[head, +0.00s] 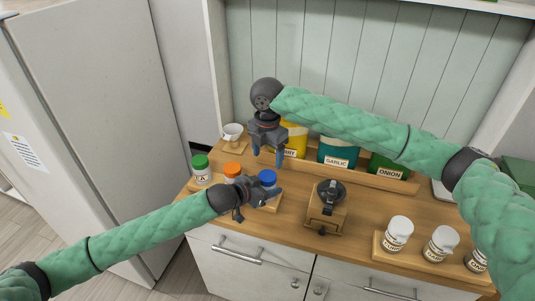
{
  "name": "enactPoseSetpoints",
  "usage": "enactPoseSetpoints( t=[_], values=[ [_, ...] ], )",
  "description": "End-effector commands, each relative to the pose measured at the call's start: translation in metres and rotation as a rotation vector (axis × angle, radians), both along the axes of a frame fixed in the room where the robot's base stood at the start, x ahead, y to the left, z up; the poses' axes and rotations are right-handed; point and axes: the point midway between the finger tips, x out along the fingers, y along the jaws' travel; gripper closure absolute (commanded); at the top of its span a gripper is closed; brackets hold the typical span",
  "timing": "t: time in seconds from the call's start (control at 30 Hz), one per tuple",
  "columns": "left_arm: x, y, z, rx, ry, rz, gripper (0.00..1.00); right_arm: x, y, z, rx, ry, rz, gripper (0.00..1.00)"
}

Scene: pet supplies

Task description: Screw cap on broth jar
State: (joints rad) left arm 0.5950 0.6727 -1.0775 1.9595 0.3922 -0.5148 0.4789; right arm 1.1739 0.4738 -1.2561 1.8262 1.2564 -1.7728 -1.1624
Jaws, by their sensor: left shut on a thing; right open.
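Three capped jars stand in a row on a wooden board on the counter. The left one is the green-capped jar (201,168), and the orange-capped jar (231,171) is in the middle. The blue-capped jar (268,178) is at the right end. My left gripper (262,193) is shut at the blue-capped jar and hides most of its body, so its label cannot be read. My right gripper (268,160) is open, pointing down, just above the blue cap, with its fingers apart and nothing between them.
A wooden grinder (326,205) stands right of the jars. Several white-capped jars (398,233) stand on a board at front right. Garlic (338,153) and onion (388,167) canisters stand behind, partly under my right arm. A white cup (232,131) is at back left.

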Motion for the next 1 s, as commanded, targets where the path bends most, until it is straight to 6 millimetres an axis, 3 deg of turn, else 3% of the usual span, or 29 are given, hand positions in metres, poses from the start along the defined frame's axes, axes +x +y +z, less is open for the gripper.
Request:
enactPoseSetpoints(
  t=[0.57,1.0],
  values=[
    [0.001,0.001,0.001,0.000,-0.001,0.002,1.00,0.000,0.000,-0.007,-0.001,0.001,0.008,0.31],
    [0.001,0.001,0.001,0.000,-0.001,0.002,1.00,0.000,0.000,-0.062,-0.002,0.001,0.007,0.31]
  ],
)
